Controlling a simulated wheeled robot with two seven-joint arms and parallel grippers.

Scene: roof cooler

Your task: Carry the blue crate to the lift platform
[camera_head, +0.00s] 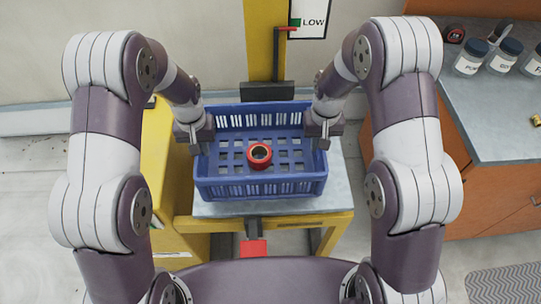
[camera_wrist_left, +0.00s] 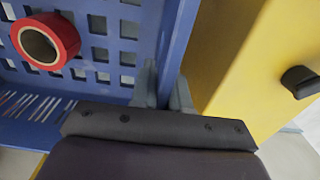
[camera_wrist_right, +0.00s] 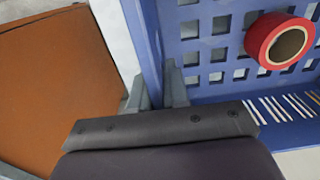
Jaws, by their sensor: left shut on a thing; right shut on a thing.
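The blue crate (camera_head: 262,188) is over the grey top of the lift platform (camera_head: 340,190), between my two arms. I cannot tell whether it touches the top. A red tape roll (camera_head: 259,155) lies in it. My left gripper (camera_head: 202,146) is shut on the crate's left wall; the left wrist view shows its fingers (camera_wrist_left: 163,88) on either side of the wall. My right gripper (camera_head: 322,143) is shut on the right wall, and its fingers (camera_wrist_right: 155,88) straddle that wall in the right wrist view. The crate looks level.
A yellow cabinet (camera_head: 172,185) stands left of the platform. A yellow post (camera_head: 265,40) with a red lever rises behind, near a "LOW" sign (camera_head: 308,20). An orange-brown counter (camera_head: 500,190) with a grey top, several jars and a tape measure (camera_head: 455,34) stands right.

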